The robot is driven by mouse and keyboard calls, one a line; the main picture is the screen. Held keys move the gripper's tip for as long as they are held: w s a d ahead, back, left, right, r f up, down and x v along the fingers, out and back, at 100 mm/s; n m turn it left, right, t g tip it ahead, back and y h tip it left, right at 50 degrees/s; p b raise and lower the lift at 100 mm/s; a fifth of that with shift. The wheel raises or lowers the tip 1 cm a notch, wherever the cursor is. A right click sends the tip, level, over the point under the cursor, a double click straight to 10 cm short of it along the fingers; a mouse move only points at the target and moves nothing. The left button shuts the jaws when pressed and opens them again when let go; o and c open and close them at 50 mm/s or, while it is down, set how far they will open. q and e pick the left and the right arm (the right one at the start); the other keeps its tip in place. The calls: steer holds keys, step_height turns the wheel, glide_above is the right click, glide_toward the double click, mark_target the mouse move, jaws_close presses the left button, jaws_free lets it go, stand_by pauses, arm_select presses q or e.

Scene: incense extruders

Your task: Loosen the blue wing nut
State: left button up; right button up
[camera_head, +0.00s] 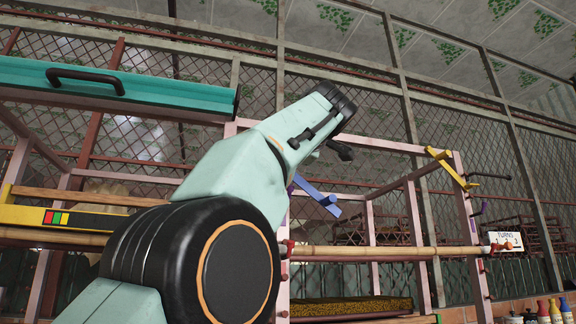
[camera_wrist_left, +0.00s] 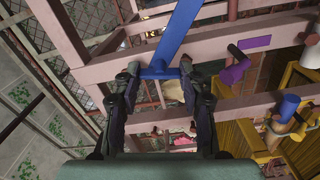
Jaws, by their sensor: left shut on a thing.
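The blue wing nut (camera_wrist_left: 173,34) shows in the left wrist view as a long flat bar with its lower end between my fingertips. In the head view the blue wing nut (camera_head: 318,194) is a slanting bar near the pink frame, partly hidden by my arm. My left gripper (camera_wrist_left: 159,69) is shut on that lower end, one dark finger on each side. In the head view my left arm comes in from lower left, and its wrist hides most of the grip. My right gripper is in neither view.
A pink frame (camera_head: 414,232) stands around the work. A yellow wing nut (camera_head: 452,168) is at its upper right. A bamboo pole (camera_head: 385,252) runs across. A small sign (camera_head: 503,242) stands at right. A purple handle (camera_wrist_left: 236,72) is close to the gripper's right side.

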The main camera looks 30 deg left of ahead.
arm_select(q)
steer(key=shift+w+f+n, duration=0.1)
steer(key=shift+f+n, duration=0.05)
steer(key=shift+n, duration=0.75)
steer(key=shift+f+n, duration=0.15)
steer(key=shift+n, duration=0.75)
steer(key=o, duration=1.2)
steer(key=shift+s+d+r, duration=0.1)
steer(key=shift+s+r, duration=0.1)
steer(key=shift+s, duration=0.1)
steer(key=shift+c, duration=0.2)
steer(key=shift+w, duration=0.15)
